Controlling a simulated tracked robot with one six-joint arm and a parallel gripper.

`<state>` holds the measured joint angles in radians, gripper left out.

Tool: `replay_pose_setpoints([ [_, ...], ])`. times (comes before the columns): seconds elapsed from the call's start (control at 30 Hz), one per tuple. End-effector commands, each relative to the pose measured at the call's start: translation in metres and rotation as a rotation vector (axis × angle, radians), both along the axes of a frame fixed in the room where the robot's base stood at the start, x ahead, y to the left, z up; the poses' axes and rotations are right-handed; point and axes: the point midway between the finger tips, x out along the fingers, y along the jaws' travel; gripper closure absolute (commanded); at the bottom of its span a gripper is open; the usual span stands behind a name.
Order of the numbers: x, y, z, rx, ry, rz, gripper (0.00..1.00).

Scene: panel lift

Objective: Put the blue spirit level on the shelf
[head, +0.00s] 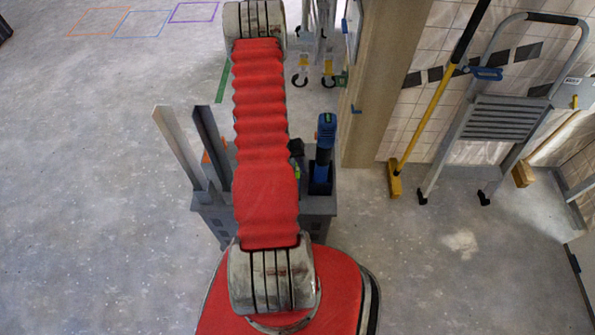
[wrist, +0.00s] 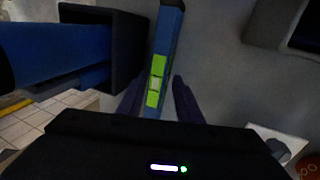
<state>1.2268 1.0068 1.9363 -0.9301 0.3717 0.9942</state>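The blue spirit level (wrist: 165,40) stands out in the wrist view as a narrow blue bar with bright green vial parts. Its lower part lies between the two dark fingers of my gripper (wrist: 158,82). A narrow gap shows between the fingertips and the level, so the gripper looks open around it, not closed on it. The wrist housing hides the near end of the level. In the head view my red arm covers the gripper and most of the level. I cannot make out a shelf in either view.
A blue tool (head: 323,150) stands in a dark holder on my grey rear carrier (head: 320,205), close beside the level; its blue body (wrist: 55,50) shows in the wrist view. Two grey uprights (head: 210,145) rise at left. A yellow broom (head: 430,110) and step ladder (head: 505,115) lean on the tiled wall.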

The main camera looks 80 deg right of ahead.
Motion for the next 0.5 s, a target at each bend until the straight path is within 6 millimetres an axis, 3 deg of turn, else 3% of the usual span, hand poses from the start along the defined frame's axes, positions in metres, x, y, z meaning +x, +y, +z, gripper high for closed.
replay_pose_setpoints([
  [0.1, -0.0001, 0.0, 0.0001, 0.0, 0.0, 0.0, 0.69],
  [0.5, -0.0001, 0.0002, 0.0, 0.0, 0.0, 0.0, 0.97],
])
